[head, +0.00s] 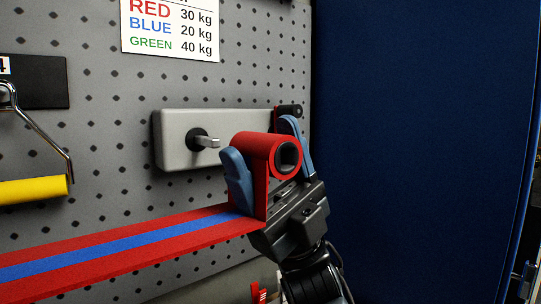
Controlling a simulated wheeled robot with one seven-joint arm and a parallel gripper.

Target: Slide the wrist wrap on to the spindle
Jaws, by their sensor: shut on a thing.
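The wrist wrap (258,144) is a red roll with a dark hollow core, its open end turned toward the camera. Its flat tail, red with a blue stripe, runs from the roll to the lower left edge. My gripper (262,140) has blue fingers on either side of the roll and is shut on it. The roll is in front of the right part of a grey winder box on the pegboard (177,128).
A yellow-gripped metal handle (35,189) hangs at the left. A weight sign (170,25) is above. A dark blue panel (420,130) fills the right side.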

